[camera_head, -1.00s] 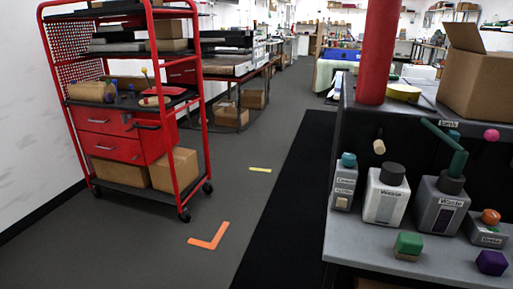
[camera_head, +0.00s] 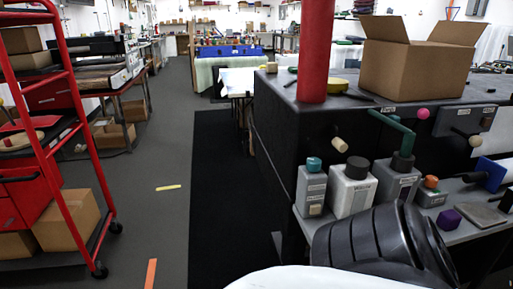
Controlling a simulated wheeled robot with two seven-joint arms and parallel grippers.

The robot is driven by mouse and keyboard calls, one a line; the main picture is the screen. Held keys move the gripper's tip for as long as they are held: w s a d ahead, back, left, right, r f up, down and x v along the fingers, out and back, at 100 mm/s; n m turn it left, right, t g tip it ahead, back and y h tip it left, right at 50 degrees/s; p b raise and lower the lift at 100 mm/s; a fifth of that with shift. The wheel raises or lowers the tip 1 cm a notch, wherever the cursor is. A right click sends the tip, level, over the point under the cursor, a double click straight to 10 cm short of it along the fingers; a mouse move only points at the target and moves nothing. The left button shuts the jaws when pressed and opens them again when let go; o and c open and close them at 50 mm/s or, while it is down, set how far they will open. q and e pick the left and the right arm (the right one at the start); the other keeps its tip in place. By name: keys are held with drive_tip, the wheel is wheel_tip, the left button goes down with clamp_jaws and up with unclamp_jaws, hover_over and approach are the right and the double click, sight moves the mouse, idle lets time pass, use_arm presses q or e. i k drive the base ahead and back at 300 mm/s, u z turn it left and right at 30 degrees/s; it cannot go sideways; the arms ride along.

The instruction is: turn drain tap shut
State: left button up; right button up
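The dark bench (camera_head: 290,125) on the right has several fittings on its front face. A beige peg-like knob (camera_head: 338,145) sticks out at the left. Another beige knob (camera_head: 474,140) is further right. I cannot tell which of these is the drain tap, or whether it is open. Neither gripper shows. A black rounded arm link of mine and a white part of my body fill the bottom right, covering part of the lower shelf.
Capped bottles (camera_head: 352,187) and small blocks stand on the bench's lower shelf (camera_head: 462,233). A red post (camera_head: 316,50) and an open cardboard box (camera_head: 415,65) stand on top. A red trolley (camera_head: 78,160) is at left. Black floor matting (camera_head: 215,190) lies clear between.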

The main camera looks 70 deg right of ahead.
sight(313, 165)
drive_tip(key=i, duration=1.3)
drive_tip(key=z, duration=2.6)
